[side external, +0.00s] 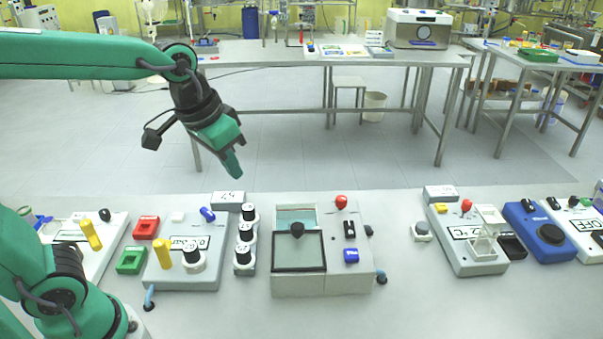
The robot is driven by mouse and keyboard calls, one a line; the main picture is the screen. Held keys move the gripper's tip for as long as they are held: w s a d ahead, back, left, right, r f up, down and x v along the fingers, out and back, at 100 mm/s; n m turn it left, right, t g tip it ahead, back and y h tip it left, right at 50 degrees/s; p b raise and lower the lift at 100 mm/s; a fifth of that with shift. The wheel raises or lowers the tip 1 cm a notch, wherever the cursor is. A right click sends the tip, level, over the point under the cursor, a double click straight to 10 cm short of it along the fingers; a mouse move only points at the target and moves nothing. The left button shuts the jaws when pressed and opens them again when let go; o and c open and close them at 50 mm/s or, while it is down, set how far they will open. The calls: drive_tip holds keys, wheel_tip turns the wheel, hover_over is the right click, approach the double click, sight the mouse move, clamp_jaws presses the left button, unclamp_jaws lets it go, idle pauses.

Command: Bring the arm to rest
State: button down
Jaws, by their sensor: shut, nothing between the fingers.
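My gripper (233,163) is shut and empty. It hangs in the air at the end of my green arm, pointing down and a little to the right. It appears above and behind the row of devices on the bench (420,300), touching nothing that I can see. My upper arm reaches in from the left edge of the side external view, and my lower arm parts fill the lower left corner.
Further right are a white box with a red knob (466,207) and a blue device (538,232). The bench front is mostly clear. A metal table (290,55) stands behind.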

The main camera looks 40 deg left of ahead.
drive_tip(key=s+a+f+n+t, duration=0.1)
drive_tip(key=s+a, duration=0.3)
drive_tip(key=s, duration=0.5)
drive_tip(key=shift+a+f+t+y, duration=0.3)
drive_tip(key=shift+a+f+t, duration=0.1)
drive_tip(key=shift+f, duration=0.05)
drive_tip(key=shift+w+r, duration=0.1)
drive_tip(key=shift+w, duration=0.05)
drive_tip(key=w+d+r+m+g, duration=0.1)
drive_tip(key=w+d+g, duration=0.1)
drive_tip(key=w+d, duration=0.4)
drive_tip(key=w+d+m+g, duration=0.1)
drive_tip(key=w+d, duration=0.2)
drive_tip(key=w, duration=0.5)
drive_tip(key=w+d+f+g, duration=0.1)
drive_tip(key=w+d+f, duration=0.3)
drive_tip(key=d, duration=0.2)
drive_tip(key=w+d+f+m+g, duration=0.1)
drive_tip(key=w+d+f, duration=0.4)
drive_tip(key=d, duration=0.2)
drive_tip(key=shift+g, duration=0.3)
drive_tip(key=shift+f, duration=0.1)
drive_tip(key=shift+f, duration=3.15)
